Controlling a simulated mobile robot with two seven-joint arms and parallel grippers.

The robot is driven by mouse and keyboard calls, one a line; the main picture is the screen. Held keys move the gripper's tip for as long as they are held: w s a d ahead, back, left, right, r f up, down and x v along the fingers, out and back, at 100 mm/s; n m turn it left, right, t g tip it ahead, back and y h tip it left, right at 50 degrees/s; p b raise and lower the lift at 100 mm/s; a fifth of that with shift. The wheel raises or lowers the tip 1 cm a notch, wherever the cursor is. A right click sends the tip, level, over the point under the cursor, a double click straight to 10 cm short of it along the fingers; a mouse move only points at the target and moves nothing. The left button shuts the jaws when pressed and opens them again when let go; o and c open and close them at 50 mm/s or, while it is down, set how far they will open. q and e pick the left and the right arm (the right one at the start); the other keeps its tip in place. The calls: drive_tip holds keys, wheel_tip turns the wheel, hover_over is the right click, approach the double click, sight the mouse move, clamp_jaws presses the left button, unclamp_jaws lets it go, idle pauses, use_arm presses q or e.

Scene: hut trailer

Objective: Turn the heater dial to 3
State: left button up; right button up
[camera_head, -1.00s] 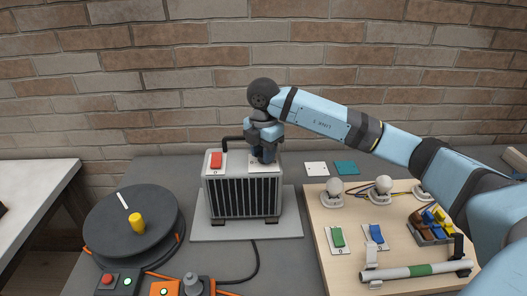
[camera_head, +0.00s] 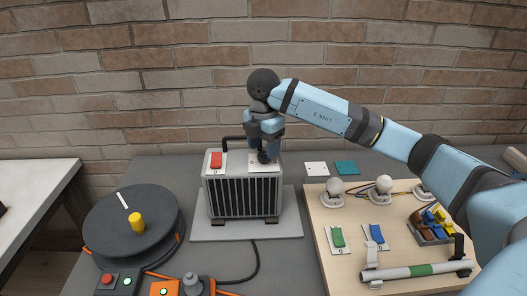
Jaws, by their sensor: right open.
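The heater (camera_head: 243,196) is a small white box with a dark grille, standing on a grey plate on the table. A red switch (camera_head: 216,160) is on the left of its top. My right gripper (camera_head: 264,157) is open and points down over the right part of the heater's top. A dark knob shape, likely the dial, shows just under the fingers, but its marks and setting cannot be read. Whether the fingers touch it cannot be told. My left gripper is not in view.
A dark round turntable (camera_head: 130,228) with a yellow peg is at the left. A wooden board (camera_head: 345,262) with bulbs, switches and a white-green bar is at the right. A black cable (camera_head: 256,262) runs in front of the heater. A brick wall stands behind.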

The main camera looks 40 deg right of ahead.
sight(263, 154)
wheel_tip(263, 154, up, 12)
idle(0.3)
drive_tip(key=shift+f, duration=0.1)
idle(0.4)
